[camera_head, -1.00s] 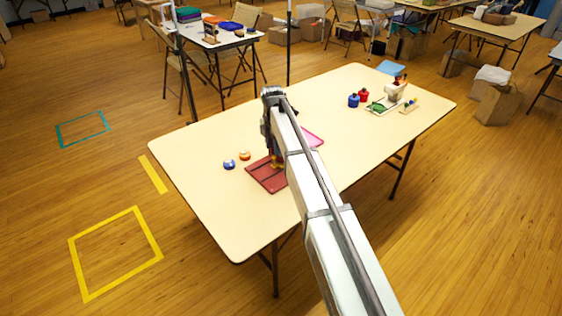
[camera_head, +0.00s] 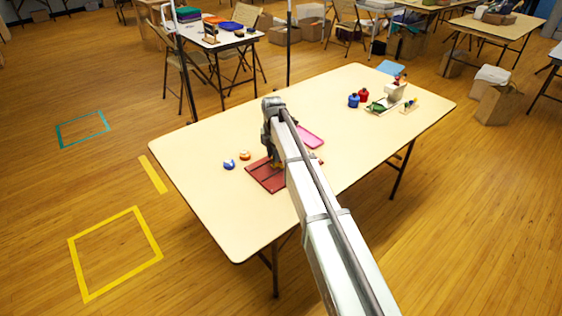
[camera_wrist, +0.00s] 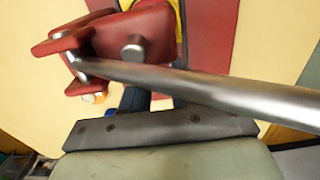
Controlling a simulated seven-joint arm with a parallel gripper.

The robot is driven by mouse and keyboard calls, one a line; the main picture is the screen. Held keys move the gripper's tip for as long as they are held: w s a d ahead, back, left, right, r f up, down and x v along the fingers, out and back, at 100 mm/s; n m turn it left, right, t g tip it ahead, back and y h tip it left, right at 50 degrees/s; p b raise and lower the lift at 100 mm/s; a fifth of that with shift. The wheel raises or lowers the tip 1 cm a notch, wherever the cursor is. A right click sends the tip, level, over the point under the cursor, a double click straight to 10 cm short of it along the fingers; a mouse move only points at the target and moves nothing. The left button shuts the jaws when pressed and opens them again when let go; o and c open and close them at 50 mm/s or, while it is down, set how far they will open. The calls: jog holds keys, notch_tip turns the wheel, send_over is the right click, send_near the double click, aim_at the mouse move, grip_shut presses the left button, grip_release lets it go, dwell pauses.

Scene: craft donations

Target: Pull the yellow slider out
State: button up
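A dark red board (camera_head: 264,181) lies on the table under my gripper (camera_head: 275,160) in the head view. In the wrist view a narrow yellow piece (camera_wrist: 180,20), likely the slider, shows at the top beside the red board surface (camera_wrist: 250,30). A red forked bracket (camera_wrist: 130,38) with a long bare metal rod (camera_wrist: 205,84) crosses close to the camera and hides much of the yellow piece. Dark blue finger parts (camera_wrist: 135,98) of my gripper show below the rod. Their tips are hidden, so I cannot tell whether they are open or touch anything.
A blue ball-like object (camera_head: 229,164) and an orange one (camera_head: 245,155) lie left of the board. A pink tray (camera_head: 311,136) lies behind my arm. Blue and red pots (camera_head: 358,98) and a small white machine (camera_head: 396,91) stand far right. The table's front left is clear.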

grip_shut()
jog(key=shift+s+a, duration=3.4)
jog(key=shift+o, duration=1.5)
grip_release()
jog(key=shift+r, duration=0.15)
notch_tip(320, 180, up, 7)
jog(key=shift+r, duration=0.1)
